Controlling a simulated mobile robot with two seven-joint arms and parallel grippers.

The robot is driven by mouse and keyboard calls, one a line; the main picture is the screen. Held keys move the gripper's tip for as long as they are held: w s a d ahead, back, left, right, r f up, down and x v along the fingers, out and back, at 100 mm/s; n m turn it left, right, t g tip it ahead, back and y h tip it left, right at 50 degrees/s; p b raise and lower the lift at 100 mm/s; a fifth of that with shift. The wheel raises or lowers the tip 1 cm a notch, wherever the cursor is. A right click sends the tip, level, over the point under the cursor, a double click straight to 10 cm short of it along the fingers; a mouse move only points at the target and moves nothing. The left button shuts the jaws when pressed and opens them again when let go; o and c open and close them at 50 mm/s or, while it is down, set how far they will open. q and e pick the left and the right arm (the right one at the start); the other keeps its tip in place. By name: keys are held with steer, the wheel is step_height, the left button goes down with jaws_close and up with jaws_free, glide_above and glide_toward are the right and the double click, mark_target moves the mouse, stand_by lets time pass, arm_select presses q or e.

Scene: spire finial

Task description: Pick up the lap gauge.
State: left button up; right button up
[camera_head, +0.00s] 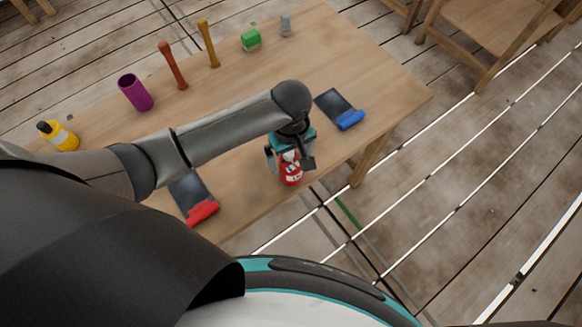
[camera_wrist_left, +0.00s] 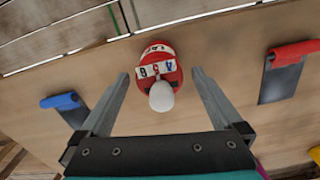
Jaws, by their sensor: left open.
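My left gripper (camera_head: 289,160) points down over a red bottle-like thing (camera_head: 291,177) with a white top and a lettered white band, near the table's front edge. In the left wrist view my left gripper (camera_wrist_left: 159,73) is open, with one finger on each side of the red thing (camera_wrist_left: 171,78); no contact shows. A dark plate with a blue edge (camera_head: 350,119) lies right of it, and one with a red edge (camera_head: 202,212) lies left. My right gripper is not in view.
A wooden chair (camera_head: 495,30) stands beyond.

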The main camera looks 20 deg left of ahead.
arm_select(q)
step_height(320, 180, down, 5)
steer(key=shift+d+f+b, duration=0.1)
steer(key=shift+f+b, duration=0.05)
steer(key=shift+b, duration=0.55)
steer(key=c, duration=1.4)
steer(key=shift+c, duration=0.4)
